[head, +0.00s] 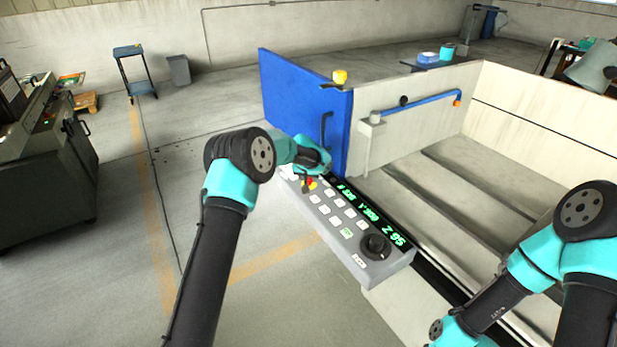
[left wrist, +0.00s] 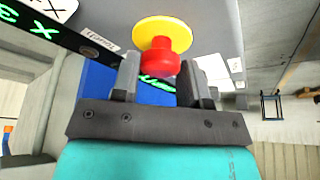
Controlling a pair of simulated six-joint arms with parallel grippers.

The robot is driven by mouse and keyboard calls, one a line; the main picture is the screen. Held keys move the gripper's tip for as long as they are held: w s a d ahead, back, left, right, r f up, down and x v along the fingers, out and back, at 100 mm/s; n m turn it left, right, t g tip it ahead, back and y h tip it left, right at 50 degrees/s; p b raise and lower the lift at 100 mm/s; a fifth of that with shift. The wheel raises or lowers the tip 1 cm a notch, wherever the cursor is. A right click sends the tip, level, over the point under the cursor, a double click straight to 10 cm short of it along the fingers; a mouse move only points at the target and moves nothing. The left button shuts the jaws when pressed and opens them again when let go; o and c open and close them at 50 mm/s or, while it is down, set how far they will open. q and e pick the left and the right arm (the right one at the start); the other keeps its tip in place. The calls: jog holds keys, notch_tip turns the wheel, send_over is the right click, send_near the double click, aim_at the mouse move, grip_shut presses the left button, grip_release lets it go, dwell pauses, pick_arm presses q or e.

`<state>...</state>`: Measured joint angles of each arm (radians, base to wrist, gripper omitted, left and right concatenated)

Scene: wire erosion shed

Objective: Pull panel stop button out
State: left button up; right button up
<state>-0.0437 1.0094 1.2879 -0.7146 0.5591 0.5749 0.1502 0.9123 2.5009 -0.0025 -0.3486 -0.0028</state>
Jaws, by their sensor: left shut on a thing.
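The panel stop button (left wrist: 160,52) has a red head on a round yellow base, seen close in the left wrist view. It also shows small and partly hidden in the head view (head: 310,183), at the far end of the grey control panel (head: 380,272). My left gripper (left wrist: 160,72) is at the button, one finger on each side of the red head, shut on it. In the head view my left gripper (head: 307,184) hides part of that panel end. My right arm is at the lower right, and its gripper is outside the frame.
The panel carries several white keys, a green-lit display (head: 371,213) and a black knob (head: 375,246). A blue door (head: 300,105) with a handle stands right behind my left gripper. The machine's open tank (head: 500,190) lies to the right.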

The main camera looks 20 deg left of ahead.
pick_arm(q)
grip_shut()
jog(key=shift+r, duration=0.65)
jog(key=o, duration=1.1)
grip_release()
jog(key=v, duration=1.7)
jog(key=shift+r, duration=0.2)
